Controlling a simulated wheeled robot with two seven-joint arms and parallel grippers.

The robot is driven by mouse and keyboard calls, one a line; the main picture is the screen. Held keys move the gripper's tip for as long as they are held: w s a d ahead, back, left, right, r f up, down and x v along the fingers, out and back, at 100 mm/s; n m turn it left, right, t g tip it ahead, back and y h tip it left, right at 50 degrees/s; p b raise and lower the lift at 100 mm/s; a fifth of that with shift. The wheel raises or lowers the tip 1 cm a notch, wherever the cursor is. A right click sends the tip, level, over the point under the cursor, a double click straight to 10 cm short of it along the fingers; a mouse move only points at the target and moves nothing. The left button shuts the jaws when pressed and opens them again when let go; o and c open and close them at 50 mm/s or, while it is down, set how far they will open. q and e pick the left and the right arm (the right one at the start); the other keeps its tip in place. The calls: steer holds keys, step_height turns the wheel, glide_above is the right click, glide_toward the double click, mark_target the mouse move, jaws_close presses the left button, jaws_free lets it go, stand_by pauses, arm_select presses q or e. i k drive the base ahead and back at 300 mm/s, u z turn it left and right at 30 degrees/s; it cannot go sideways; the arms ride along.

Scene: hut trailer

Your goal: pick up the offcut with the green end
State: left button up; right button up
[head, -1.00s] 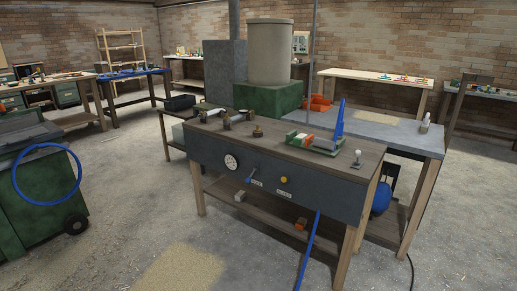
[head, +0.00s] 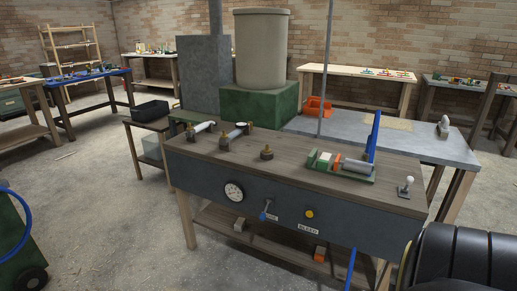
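No offcut with a green end can be made out for certain. On the near bench's lower shelf lie a small pale block (head: 239,225) and a block with an orange end (head: 319,254); no green end shows on either. A green tray (head: 350,177) on the bench top holds small white, green and orange pieces and a grey cylinder. Neither gripper is in view. A dark rounded part of my own body, probably an arm link, fills the lower right corner.
The near bench (head: 280,206) has a dial, a blue lever and a yellow knob on its front. A blue hose (head: 350,268) hangs at its right. A green wheeled cart (head: 22,255) stands at lower left. Other benches line the walls. The floor (head: 110,215) at left is open.

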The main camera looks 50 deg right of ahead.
mark_target(324, 160)
steer(key=z, duration=0.15)
steer(key=i, duration=1.7)
steer(key=z, duration=1.75)
steer(key=i, duration=0.8)
steer(key=z, duration=0.75)
